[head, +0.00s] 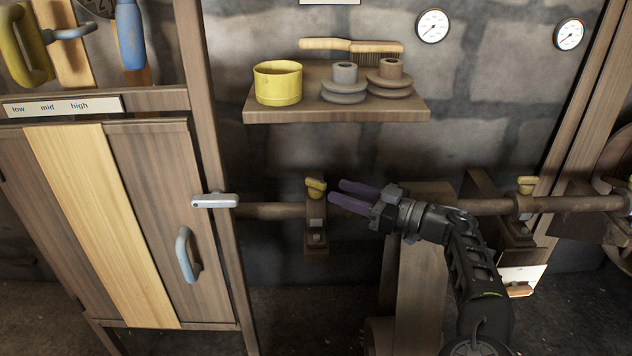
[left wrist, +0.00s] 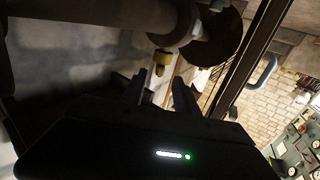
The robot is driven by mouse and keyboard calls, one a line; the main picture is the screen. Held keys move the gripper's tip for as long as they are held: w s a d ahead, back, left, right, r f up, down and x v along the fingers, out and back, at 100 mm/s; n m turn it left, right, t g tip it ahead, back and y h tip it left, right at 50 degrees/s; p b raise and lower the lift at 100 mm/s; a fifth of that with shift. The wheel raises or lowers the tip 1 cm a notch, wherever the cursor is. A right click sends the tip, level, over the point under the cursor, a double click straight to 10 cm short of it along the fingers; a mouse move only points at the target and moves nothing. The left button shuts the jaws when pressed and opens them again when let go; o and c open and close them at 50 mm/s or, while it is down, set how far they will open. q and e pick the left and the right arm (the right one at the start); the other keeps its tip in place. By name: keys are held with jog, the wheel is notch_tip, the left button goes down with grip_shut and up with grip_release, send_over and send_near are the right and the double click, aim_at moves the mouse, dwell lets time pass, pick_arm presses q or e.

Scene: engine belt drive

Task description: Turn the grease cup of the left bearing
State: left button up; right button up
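The left bearing (head: 316,232) is a dark block on the shaft, with a yellow grease cup (head: 316,186) on top. My left gripper (head: 336,191) is just right of the cup, its two purple-lit fingers apart and pointing toward it. Nothing shows between the fingers, and a small gap seems to separate them from the cup. In the left wrist view, the open fingers (left wrist: 167,83) point toward a small yellow piece (left wrist: 163,57), which looks like a grease cup. My right gripper is out of view.
A brown horizontal shaft (head: 270,210) runs through the bearings. A second yellow cup (head: 526,184) sits on the right bearing. A shelf (head: 350,116) with a yellow tin (head: 278,83) and pulleys hangs above. A wooden cabinet (head: 150,200) and grey latch (head: 215,201) stand left.

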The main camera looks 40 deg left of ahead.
aim_at(326, 186)
pick_arm(q)
jog(key=a, duration=0.2)
jog(key=a+b, duration=0.1)
jog(key=a, duration=0.3)
jog(key=shift+s+a+f, duration=0.1)
jog(key=shift+s+a, duration=0.15)
jog(key=shift+s, duration=0.1)
jog(key=shift+a, duration=0.65)
grip_shut()
